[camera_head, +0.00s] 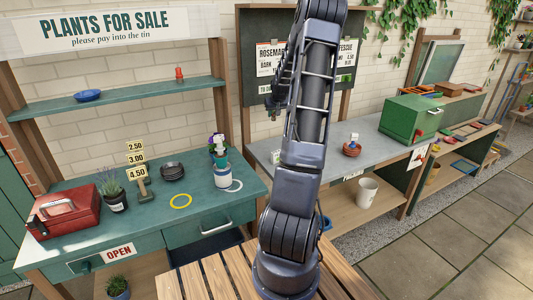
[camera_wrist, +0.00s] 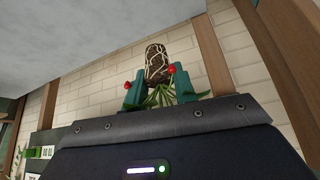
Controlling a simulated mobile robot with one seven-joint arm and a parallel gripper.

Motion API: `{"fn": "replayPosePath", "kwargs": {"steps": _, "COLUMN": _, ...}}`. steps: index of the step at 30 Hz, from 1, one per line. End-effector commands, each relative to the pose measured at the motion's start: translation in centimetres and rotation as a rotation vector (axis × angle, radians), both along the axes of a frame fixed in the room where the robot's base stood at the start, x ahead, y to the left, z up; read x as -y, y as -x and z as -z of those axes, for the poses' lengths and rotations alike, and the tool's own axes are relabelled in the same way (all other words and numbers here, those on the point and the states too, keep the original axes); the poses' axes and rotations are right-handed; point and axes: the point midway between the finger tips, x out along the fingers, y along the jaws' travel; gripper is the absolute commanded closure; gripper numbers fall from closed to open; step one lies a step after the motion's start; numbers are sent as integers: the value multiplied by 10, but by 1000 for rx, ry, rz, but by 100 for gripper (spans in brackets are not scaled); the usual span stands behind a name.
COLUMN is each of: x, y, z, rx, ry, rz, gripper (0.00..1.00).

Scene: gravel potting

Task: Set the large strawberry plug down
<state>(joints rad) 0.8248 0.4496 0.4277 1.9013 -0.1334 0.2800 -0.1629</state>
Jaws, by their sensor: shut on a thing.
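The strawberry plug (camera_wrist: 157,58) shows in the wrist view as a dark root ball laced with pale roots. Its green leaves hang on the near side, between and below the fingers. Red spots, which look like berries, show by both fingers. My gripper (camera_wrist: 157,84) has teal fingers shut on the plug, one on each side, and the root ball sticks out beyond the fingertips. In the head view my arm stands in front of the chalkboard, and I cannot make out the plug there.
A grey-topped bench (camera_head: 385,142) carries a green box (camera_head: 409,119) and stacked terracotta saucers (camera_head: 351,149). The bench's middle has free room.

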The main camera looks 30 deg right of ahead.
Motion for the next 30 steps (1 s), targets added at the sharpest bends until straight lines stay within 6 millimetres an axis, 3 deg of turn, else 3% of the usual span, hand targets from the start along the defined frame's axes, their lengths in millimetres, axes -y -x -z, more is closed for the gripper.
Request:
{"fn": "replayPosePath", "kwargs": {"steps": 4, "x": -20, "y": -23, "z": -1, "rx": 5, "ry": -4, "rz": -60, "gripper": 94}}
{"fn": "replayPosePath", "kwargs": {"steps": 10, "x": -29, "y": -32, "z": 11, "rx": 6, "ry": -6, "rz": -84, "gripper": 94}}
{"fn": "replayPosePath", "kwargs": {"steps": 24, "x": -29, "y": -32, "z": 111, "rx": 5, "ry": -6, "rz": -85, "gripper": 94}}
{"fn": "replayPosePath", "kwargs": {"steps": 30, "x": -29, "y": -32, "z": 145, "rx": 6, "ry": -6, "rz": -84, "gripper": 94}}
